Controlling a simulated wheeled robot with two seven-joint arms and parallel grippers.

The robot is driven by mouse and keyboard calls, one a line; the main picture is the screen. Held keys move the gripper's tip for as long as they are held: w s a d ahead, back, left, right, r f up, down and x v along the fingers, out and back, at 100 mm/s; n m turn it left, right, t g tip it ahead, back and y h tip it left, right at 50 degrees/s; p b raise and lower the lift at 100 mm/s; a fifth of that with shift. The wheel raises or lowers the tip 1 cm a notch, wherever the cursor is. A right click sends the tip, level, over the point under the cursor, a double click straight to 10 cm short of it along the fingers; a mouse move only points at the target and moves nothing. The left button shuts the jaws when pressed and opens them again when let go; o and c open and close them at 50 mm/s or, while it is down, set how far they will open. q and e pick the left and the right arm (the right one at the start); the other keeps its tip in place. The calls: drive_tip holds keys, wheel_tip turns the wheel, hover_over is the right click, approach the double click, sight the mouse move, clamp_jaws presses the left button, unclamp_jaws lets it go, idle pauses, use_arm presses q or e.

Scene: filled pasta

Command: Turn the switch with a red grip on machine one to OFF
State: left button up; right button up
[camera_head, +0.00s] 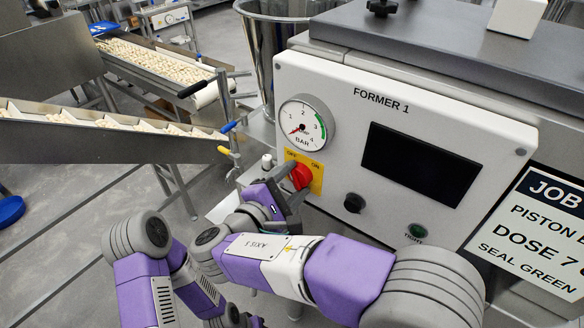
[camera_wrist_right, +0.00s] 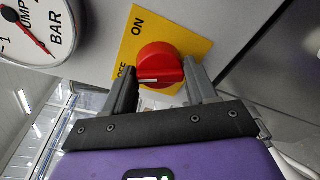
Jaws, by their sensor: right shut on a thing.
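Machine one is a white panel marked FORMER 1 (camera_head: 365,140). Its switch with a red grip (camera_head: 300,176) sits on a yellow plate (camera_head: 317,178) with OFF at the left and ON at the right. My right gripper (camera_head: 286,192) reaches the switch from below and is shut on the red grip. In the right wrist view, the red grip (camera_wrist_right: 160,66) lies between the two fingers (camera_wrist_right: 160,80). A white mark on it points left, close to the OFF label. The fingers partly cover the yellow plate (camera_wrist_right: 190,45). My left gripper is not in view.
A pressure gauge (camera_head: 303,122) sits just above the switch. A dark screen (camera_head: 420,162), a black knob (camera_head: 353,203) and a green lamp (camera_head: 417,231) are to the right. A conveyor with pasta (camera_head: 150,62) and a metal hopper (camera_head: 262,50) stand behind.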

drive_tip(key=shift+r+n+p, duration=0.15)
drive_tip(key=shift+n+p, duration=1.65)
drive_tip(key=shift+p, duration=0.6)
drive_tip(key=o, duration=1)
drive_tip(key=shift+a, duration=0.1)
drive_tip(key=shift+o, duration=0.2)
drive_tip(key=v, duration=0.7)
drive_tip(key=shift+a, duration=0.25)
drive_tip(key=shift+s+g, duration=0.15)
drive_tip(key=shift+g, duration=0.15)
